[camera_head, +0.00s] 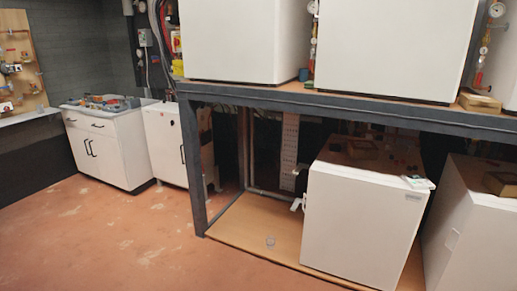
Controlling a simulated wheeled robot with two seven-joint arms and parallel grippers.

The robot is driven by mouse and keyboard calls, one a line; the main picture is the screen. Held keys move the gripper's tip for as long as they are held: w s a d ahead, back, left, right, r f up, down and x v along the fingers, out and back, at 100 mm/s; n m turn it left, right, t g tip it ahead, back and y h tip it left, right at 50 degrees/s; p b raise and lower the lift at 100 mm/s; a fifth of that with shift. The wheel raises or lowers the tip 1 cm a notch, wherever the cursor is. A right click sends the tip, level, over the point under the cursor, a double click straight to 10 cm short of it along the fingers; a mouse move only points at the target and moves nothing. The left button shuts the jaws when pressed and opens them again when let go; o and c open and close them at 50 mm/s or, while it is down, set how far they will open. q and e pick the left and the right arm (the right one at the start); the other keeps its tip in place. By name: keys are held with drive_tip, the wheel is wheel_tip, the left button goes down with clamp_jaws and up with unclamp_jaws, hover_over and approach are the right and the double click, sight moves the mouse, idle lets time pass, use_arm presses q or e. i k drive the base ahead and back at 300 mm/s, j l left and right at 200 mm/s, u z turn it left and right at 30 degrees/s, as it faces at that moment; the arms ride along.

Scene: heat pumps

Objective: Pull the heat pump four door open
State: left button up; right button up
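Several white box-shaped heat pumps stand on a two-level rack. One heat pump (358,222) stands on the lower shelf at centre right, with its plain front panel flat and shut. Another lower heat pump (472,238) is at the right edge, partly cut off. On the upper shelf are a left heat pump (243,40), a middle heat pump (393,45) and one at the right edge (504,75). No readable number shows which one is four. A small white fitting (297,204) sticks out at the left side of the lower centre unit. Neither of my grippers is in view.
A dark metal rack post (192,165) and beam (340,113) frame the lower level. White cabinets (103,150) stand at back left. The reddish floor (110,235) is clear.

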sight(362, 232)
drive_tip(key=i+j, duration=0.15)
drive_tip(key=i, duration=0.4)
drive_tip(key=i+j+u, duration=0.1)
drive_tip(key=i, duration=0.45)
drive_tip(key=i+j, duration=0.15)
drive_tip(key=i, duration=0.4)
drive_tip(key=j+u, duration=0.05)
